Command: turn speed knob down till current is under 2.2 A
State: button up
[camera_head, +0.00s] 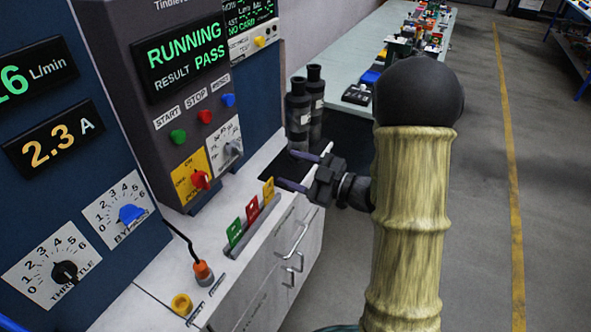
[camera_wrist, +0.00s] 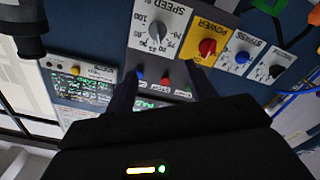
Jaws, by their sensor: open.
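The speed knob (camera_wrist: 157,32) is a grey knob on a white dial plate marked SPEED, at the top of the wrist view. It also shows on the panel in the head view (camera_head: 234,148), right of the red power knob (camera_head: 201,180) on its yellow plate. The current display (camera_head: 53,140) reads 2.3 A in orange. My gripper (camera_head: 289,170) is open and empty, right of the speed knob and apart from it, with its fingers pointing toward the panel. In the wrist view its dark fingers (camera_wrist: 162,80) are spread below the knob.
Start, stop and reset buttons (camera_head: 205,116) sit above the power knob. Throttle (camera_head: 64,272) and bypass (camera_head: 130,214) knobs are at left. Coloured tags (camera_head: 252,210) stand upright on the white bench below my gripper. Two black bottles (camera_head: 298,105) stand behind it.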

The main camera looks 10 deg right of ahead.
aim_at(239, 151)
jog(key=shift+o, duration=0.5)
jog(key=shift+p, duration=0.35)
jog(key=shift+w+p, duration=0.15)
jog(key=shift+p, duration=0.55)
jog(key=p, duration=0.6)
jog(key=shift+w+d+f+m+p, duration=0.2)
jog(key=shift+d+m+p, duration=0.1)
jog(key=shift+m+p, duration=0.1)
jog(key=shift+f, duration=0.1)
jog(key=shift+a+f, duration=0.15)
jog(key=shift+f, duration=0.1)
jog(key=p+x, duration=0.5)
jog(key=x, duration=1.2)
jog(key=shift+w+a+r, duration=0.1)
jog(key=shift+w+a, duration=0.05)
